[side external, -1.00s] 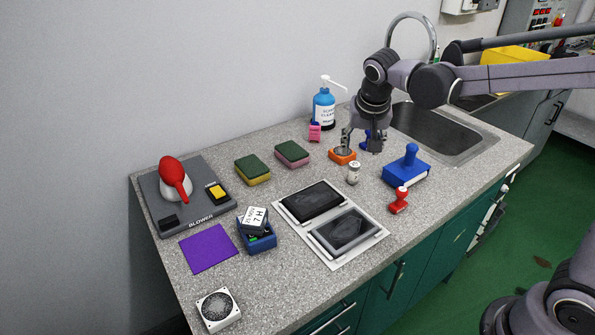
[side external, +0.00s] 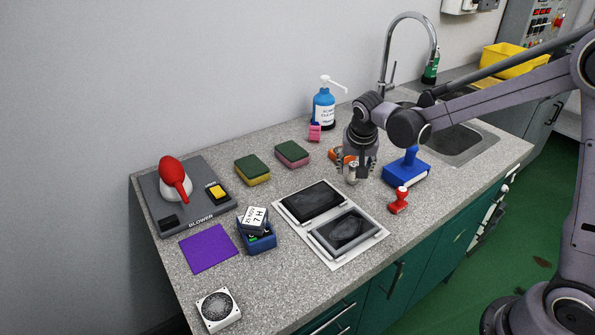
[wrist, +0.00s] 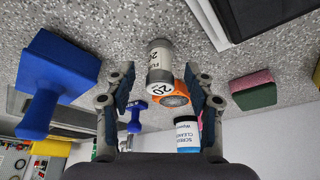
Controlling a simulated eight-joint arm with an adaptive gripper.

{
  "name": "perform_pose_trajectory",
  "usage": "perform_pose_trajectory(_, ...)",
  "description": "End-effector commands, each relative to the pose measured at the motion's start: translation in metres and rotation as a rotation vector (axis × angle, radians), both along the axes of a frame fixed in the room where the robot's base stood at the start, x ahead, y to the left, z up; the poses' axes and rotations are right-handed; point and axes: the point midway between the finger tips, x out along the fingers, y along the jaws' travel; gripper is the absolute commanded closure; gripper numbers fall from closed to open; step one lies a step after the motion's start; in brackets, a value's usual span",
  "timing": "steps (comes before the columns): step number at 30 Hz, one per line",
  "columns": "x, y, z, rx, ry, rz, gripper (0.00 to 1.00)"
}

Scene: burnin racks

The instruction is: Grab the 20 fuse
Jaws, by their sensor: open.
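The 20 fuse (wrist: 160,62) is a small cylinder with grey ends and a white label reading 20. In the wrist view it stands between the spread fingers of my gripper (wrist: 160,100), near the fingertips. In the side view my gripper (side external: 358,175) is low over the counter, with the fuse (side external: 351,172) partly hidden at its fingers. The gripper is open. I cannot tell whether either finger touches the fuse.
An orange round item (wrist: 172,94) sits just behind the fuse. A white-framed double tray (side external: 290,207) lies front left. A pump bottle (side external: 324,107) and the sink (side external: 465,140) are behind.

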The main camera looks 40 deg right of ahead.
Motion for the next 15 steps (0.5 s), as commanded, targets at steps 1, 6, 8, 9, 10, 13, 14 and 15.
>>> perform_pose_trajectory(1,0.0017,-0.0015,-0.0049,0.0,0.0,-0.001,0.46)
perform_pose_trajectory(6,0.0034,-0.003,-0.0111,0.0,0.0,0.001,0.46)
perform_pose_trajectory(8,0.0033,-0.0029,-0.0113,0.0,0.0,0.001,0.46)
perform_pose_trajectory(9,0.0032,-0.0029,-0.0112,0.0,0.0,0.001,0.46)
perform_pose_trajectory(10,0.0032,-0.0029,-0.0111,0.0,0.0,0.001,0.46)
perform_pose_trajectory(13,0.0031,-0.0029,-0.011,0.0,0.0,0.001,0.6)
perform_pose_trajectory(14,0.0031,-0.0028,-0.0109,0.0,0.0,0.001,0.69)
perform_pose_trajectory(15,0.0031,-0.0028,-0.0109,0.0,0.0,0.001,0.81)
